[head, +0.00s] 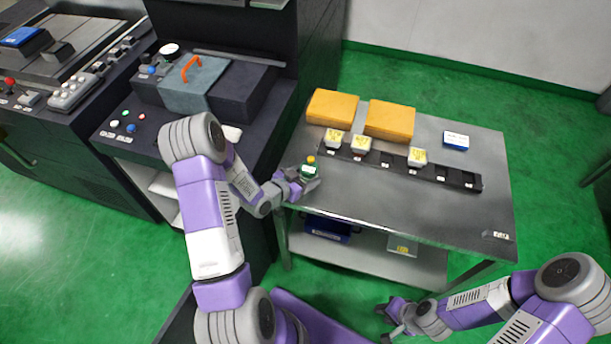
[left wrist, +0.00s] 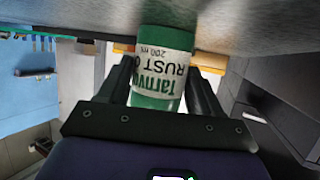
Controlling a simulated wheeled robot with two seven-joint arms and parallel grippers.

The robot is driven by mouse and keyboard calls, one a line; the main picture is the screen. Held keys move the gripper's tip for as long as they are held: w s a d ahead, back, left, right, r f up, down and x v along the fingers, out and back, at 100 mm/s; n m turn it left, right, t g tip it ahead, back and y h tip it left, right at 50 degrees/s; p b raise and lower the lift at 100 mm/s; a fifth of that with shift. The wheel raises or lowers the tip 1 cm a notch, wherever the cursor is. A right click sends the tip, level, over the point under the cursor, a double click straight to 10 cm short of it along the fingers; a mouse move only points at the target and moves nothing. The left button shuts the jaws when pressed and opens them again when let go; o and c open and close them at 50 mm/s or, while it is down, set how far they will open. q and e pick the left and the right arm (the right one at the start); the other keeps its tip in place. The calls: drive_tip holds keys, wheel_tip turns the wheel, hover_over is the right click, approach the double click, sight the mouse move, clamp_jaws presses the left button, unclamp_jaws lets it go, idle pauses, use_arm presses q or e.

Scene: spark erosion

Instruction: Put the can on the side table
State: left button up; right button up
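The can (head: 309,169) is small and green with an orange-yellow cap and a white label. It stands at the left edge of the grey metal side table (head: 340,205). In the left wrist view the can (left wrist: 160,72) sits between the two dark fingers of my left gripper (left wrist: 163,95), label towards the camera. The fingers lie close along both its sides; the can's far end meets the grey table surface. In the head view my left gripper (head: 303,184) is at the can, low by the table edge. My right gripper (head: 388,318) is empty, low in front of the table; its fingers look apart.
On the table are two orange-yellow boxes (head: 389,120), a dark slotted rail (head: 440,174) with several small yellow-and-white blocks, and a blue-and-white box (head: 456,140). A dark machine (head: 240,95) stands close on the left. A lower shelf (head: 370,260) holds bins.

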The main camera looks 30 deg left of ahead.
use_arm(q)
drive_tip(key=o, duration=0.4)
drive_tip(key=shift+r, duration=0.25)
drive_tip(key=p+v, duration=0.1)
drive_tip(key=v, duration=1.1)
drive_tip(key=shift+f, duration=0.1)
drive_tip(key=shift+s+f, duration=0.1)
